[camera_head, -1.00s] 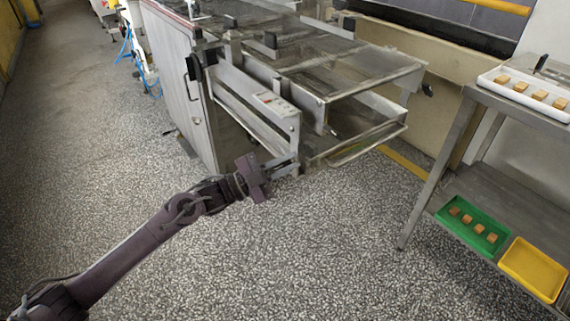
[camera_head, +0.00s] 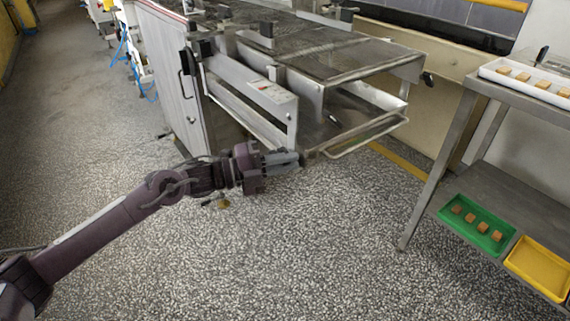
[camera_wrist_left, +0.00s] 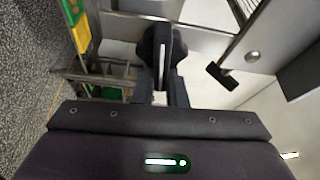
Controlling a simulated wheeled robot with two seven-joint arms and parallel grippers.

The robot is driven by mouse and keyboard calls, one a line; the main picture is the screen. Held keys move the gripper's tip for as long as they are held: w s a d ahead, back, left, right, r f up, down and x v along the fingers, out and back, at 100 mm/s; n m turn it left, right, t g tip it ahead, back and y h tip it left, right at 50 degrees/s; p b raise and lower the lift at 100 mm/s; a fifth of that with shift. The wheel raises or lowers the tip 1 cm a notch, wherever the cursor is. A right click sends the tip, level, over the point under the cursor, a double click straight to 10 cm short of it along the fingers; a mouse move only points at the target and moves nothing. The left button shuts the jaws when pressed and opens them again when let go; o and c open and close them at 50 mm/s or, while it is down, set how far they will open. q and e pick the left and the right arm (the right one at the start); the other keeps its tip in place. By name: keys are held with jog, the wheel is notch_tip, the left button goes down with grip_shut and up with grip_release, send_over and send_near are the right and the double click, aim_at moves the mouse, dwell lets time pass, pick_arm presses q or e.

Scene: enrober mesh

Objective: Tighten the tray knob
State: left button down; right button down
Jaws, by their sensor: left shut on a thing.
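My left gripper (camera_head: 288,158) is at the front lower corner of the steel enrober (camera_head: 205,115), beside the catch tray (camera_head: 372,136) that juts out under the wire mesh (camera_head: 325,60). In the left wrist view a black round knob (camera_wrist_left: 148,46) sits at the fingertips, and the gripper (camera_wrist_left: 163,62) is shut on it. The fingers cover part of the knob. In the head view the knob is hidden by the gripper and the machine frame. My right gripper is in neither view.
A steel rack (camera_head: 437,175) stands at the right with a white tray of brown pieces (camera_head: 530,82), a green tray (camera_head: 477,222) and a yellow tray (camera_head: 540,268). A black handle (camera_wrist_left: 222,76) is near the knob in the wrist view. The speckled floor (camera_head: 300,250) is clear.

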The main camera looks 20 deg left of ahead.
pick_arm(q)
jog(key=shift+s+d+f+m+g, duration=0.15)
jog(key=shift+f+m+g, duration=0.15)
jog(key=shift+f+m, duration=0.3)
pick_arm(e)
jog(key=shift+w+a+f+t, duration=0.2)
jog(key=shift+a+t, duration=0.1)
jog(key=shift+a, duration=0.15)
pick_arm(q)
jog(key=shift+r, duration=0.1)
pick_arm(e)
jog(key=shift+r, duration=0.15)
pick_arm(q)
jog(key=c, duration=1.6)
grip_release()
jog(key=shift+o, duration=0.6)
jog(key=shift+r, duration=0.2)
jog(key=shift+a, duration=0.2)
jog(key=v, duration=0.7)
jog(key=shift+s+a, duration=0.2)
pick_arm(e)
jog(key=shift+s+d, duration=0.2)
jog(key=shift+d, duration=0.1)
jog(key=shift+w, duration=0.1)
